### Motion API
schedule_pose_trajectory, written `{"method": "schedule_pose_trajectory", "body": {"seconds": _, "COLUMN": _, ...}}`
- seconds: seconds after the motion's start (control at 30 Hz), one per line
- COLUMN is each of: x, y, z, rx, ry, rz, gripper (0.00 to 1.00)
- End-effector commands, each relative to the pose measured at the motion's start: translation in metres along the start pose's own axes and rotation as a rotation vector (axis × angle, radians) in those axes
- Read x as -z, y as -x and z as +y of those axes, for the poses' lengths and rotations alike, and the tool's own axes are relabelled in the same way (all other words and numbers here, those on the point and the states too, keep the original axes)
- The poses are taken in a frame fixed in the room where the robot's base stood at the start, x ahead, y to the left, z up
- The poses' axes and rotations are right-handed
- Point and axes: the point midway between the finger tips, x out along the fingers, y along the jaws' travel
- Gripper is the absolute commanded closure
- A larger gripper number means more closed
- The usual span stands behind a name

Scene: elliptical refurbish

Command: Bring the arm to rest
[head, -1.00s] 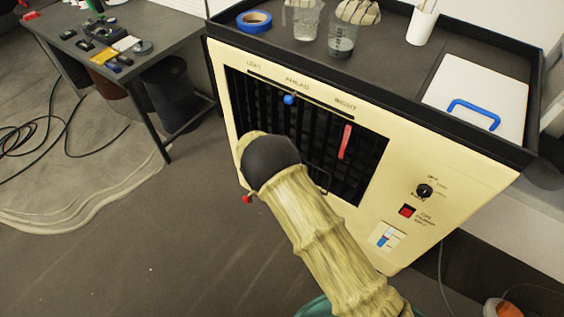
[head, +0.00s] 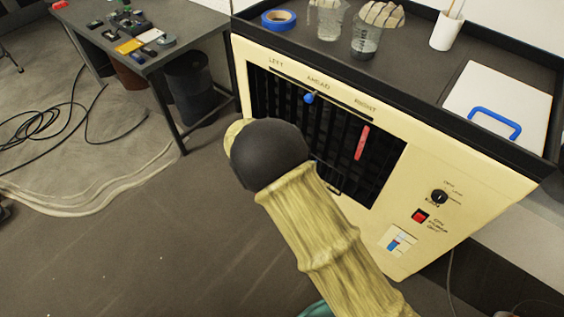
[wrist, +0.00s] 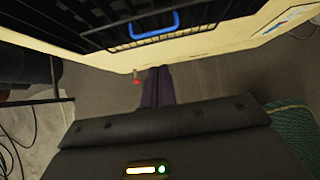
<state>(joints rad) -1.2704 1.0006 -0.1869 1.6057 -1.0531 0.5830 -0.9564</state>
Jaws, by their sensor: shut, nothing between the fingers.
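My arm reaches up from the bottom of the head view, its dark rounded joint in front of the lower left of the cream cabinet (head: 420,170). That joint and link hide my gripper there. In the wrist view two dark fingers of my gripper (wrist: 157,86) lie close together, shut and empty, pointing toward the cabinet's cream edge (wrist: 110,70). The fingers look apart from the cabinet, over the floor.
The cabinet has a dark louvre grille with a blue knob (head: 309,98) and a red handle (head: 362,143). Beakers, blue tape (head: 279,19) and a white lid (head: 500,105) sit on its top. A table (head: 190,35) stands left. Floor is open at lower left.

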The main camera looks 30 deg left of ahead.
Motion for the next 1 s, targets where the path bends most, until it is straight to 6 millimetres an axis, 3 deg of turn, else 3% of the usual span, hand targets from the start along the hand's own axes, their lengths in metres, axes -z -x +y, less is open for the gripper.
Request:
{"method": "schedule_pose_trajectory", "body": {"seconds": 0.4, "x": 0.001, "y": 0.001, "z": 0.001, "rx": -0.002, "ry": 0.0, "rz": 0.001, "gripper": 1.0}}
{"method": "schedule_pose_trajectory", "body": {"seconds": 0.57, "x": -0.022, "y": 0.003, "z": -0.02, "rx": 0.031, "ry": -0.104, "rz": 0.027, "gripper": 1.0}}
{"method": "schedule_pose_trajectory", "body": {"seconds": 0.67, "x": -0.053, "y": 0.006, "z": -0.054, "rx": 0.081, "ry": -0.274, "rz": 0.068, "gripper": 1.0}}
{"method": "schedule_pose_trajectory", "body": {"seconds": 0.8, "x": -0.101, "y": 0.018, "z": -0.122, "rx": 0.18, "ry": -0.61, "rz": 0.136, "gripper": 1.0}}
{"method": "schedule_pose_trajectory", "body": {"seconds": 1.0, "x": -0.149, "y": 0.048, "z": -0.218, "rx": 0.314, "ry": -1.108, "rz": 0.201, "gripper": 1.0}}
